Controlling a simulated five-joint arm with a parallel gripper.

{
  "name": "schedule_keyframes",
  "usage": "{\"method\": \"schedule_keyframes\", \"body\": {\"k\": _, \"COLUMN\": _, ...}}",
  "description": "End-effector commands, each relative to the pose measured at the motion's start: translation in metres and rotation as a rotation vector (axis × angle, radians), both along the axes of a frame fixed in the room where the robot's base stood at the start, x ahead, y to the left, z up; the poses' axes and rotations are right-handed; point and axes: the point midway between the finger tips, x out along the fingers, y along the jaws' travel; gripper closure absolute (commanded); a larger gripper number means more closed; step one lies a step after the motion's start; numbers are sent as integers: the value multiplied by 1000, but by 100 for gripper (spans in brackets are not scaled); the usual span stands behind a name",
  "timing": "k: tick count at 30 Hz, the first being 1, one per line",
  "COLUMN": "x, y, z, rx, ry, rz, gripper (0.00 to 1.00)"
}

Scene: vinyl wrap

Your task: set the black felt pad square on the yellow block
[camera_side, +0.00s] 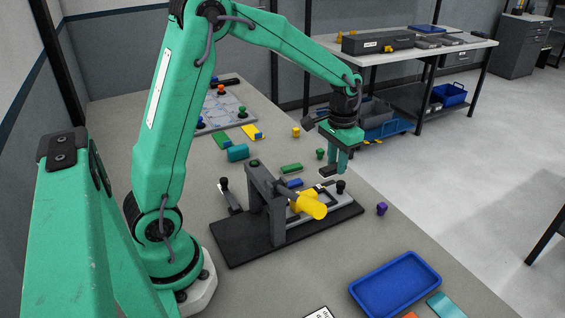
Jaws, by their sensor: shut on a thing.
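My gripper (336,168) points down over the far right part of the dark fixture, its fingers close together. A small dark piece at the fingertips looks like the black felt pad (328,171); its shape and tilt are too small to tell. A flat yellow block (252,132) lies on the bench, left of and beyond the gripper. A smaller yellow piece (295,132) stands nearer to the gripper, also beyond it. I cannot tell which yellow piece is the task's block.
The dark fixture (235,248) with an upright frame and a yellow cylinder (312,206) stands below the gripper. A blue tray (396,284) sits at the front right. Bench is clear between fixture and tray.

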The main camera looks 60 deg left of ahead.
Motion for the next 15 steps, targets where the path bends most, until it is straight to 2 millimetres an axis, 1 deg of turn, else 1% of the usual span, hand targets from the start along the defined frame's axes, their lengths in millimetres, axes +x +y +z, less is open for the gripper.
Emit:
{"method": "schedule_keyframes", "body": {"k": 1, "x": -7, "y": -9, "z": 6, "rx": 0, "ry": -2, "rz": -6, "gripper": 97}}
{"method": "schedule_keyframes", "body": {"k": 5, "x": -26, "y": -30, "z": 20, "rx": 0, "ry": -3, "rz": -12, "gripper": 97}}
{"method": "schedule_keyframes", "body": {"k": 9, "x": -50, "y": -53, "z": 34, "rx": 0, "ry": -2, "rz": -21, "gripper": 97}}
{"method": "schedule_keyframes", "body": {"k": 15, "x": -84, "y": -77, "z": 48, "rx": 0, "ry": -2, "rz": -28, "gripper": 97}}
